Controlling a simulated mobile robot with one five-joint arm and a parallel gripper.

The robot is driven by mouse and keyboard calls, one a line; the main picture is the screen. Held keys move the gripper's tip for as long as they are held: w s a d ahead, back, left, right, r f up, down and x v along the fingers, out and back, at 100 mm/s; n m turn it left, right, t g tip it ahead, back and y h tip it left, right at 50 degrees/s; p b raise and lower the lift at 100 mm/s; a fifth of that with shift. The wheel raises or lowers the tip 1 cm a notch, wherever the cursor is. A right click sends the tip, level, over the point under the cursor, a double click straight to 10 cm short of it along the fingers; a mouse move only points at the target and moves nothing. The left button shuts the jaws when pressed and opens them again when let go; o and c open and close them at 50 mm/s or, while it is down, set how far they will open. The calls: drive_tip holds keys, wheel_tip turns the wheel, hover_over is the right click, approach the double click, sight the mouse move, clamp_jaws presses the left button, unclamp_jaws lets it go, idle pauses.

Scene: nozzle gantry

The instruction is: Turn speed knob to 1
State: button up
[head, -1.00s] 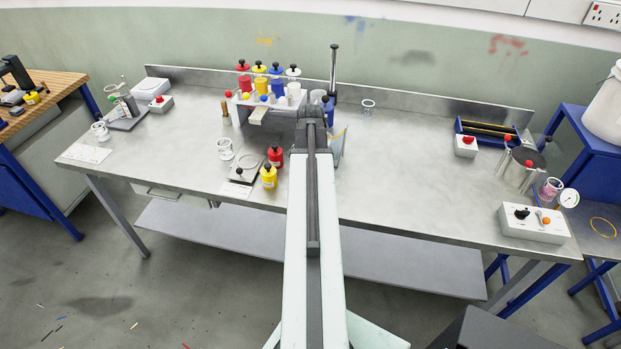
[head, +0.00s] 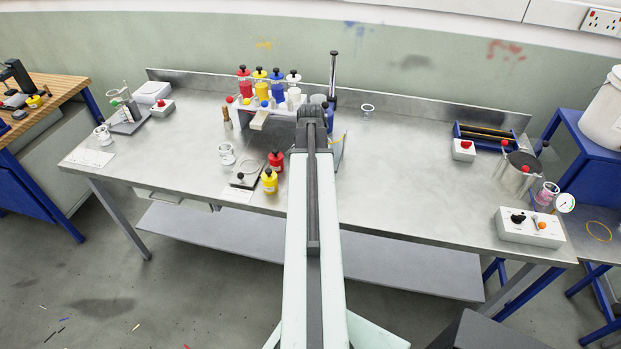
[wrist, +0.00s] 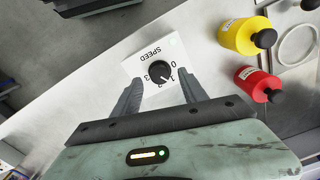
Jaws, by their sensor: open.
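The speed knob (wrist: 160,71) is a round black knob on a white plate (wrist: 143,58) marked SPEED, with numbers from 0 to 3 around it. The plate appears turned over in the wrist view. My gripper (wrist: 159,82) is open, with one finger on each side of the knob. I cannot tell if the fingers touch it. A pale pointer mark seems to lie on the knob's lower right side, near the 1, but it is too small to read surely. In the head view my arm hides the knob and plate.
A yellow bottle (wrist: 243,36) and a red bottle (wrist: 257,84) stand close by on the right in the wrist view. In the head view a bottle rack (head: 285,103) stands at the back of the steel bench (head: 410,180). A control box (head: 528,229) sits at the bench's right end.

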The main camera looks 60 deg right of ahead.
wheel_tip(320, 180, up, 6)
drive_tip(key=p, duration=0.4)
drive_tip(key=shift+f, duration=0.35)
